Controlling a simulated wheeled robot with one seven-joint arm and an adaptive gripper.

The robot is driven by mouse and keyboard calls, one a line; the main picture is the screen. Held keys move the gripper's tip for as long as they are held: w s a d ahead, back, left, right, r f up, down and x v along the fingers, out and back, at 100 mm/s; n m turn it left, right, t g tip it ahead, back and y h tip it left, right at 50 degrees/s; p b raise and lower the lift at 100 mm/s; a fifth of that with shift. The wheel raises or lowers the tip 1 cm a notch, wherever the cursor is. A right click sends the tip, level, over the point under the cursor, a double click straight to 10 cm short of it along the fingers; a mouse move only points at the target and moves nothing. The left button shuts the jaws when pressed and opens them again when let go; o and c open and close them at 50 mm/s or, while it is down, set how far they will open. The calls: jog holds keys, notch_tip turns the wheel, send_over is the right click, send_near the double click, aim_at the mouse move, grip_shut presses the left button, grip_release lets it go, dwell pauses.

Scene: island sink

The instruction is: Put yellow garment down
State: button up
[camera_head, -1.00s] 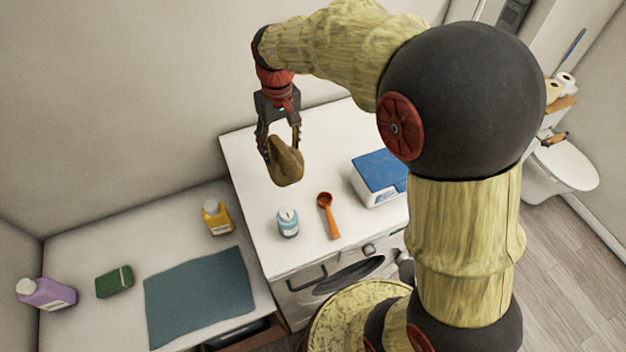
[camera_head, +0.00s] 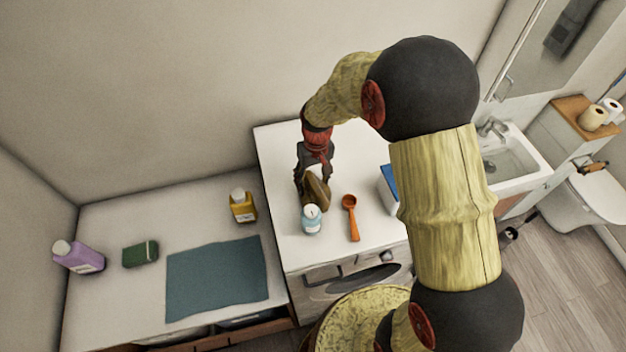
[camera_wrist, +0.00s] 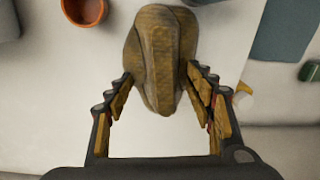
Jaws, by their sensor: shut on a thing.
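The yellow garment (camera_head: 318,190) is a brownish-yellow folded bundle. My gripper (camera_head: 312,182) is shut on it, low over the white top of the washing machine (camera_head: 285,140), just behind a small light-blue bottle. In the wrist view the garment (camera_wrist: 158,55) sits between the two fingers of my gripper (camera_wrist: 160,90). I cannot tell whether the garment touches the white top. Part of it is hidden behind the fingers and the bottle in the head view.
The light-blue bottle (camera_head: 311,220) stands close in front of the garment. An orange scoop (camera_head: 351,218) and a blue-and-white box (camera_head: 388,190) are to the right. On the lower left counter are a yellow bottle (camera_head: 243,207), teal cloth (camera_head: 215,280), green sponge (camera_head: 140,253) and purple bottle (camera_head: 80,257).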

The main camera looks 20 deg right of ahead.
jog(key=shift+f, duration=0.15)
jog(key=o, duration=1.2)
jog(key=shift+f, duration=0.1)
jog(key=shift+o, duration=0.6)
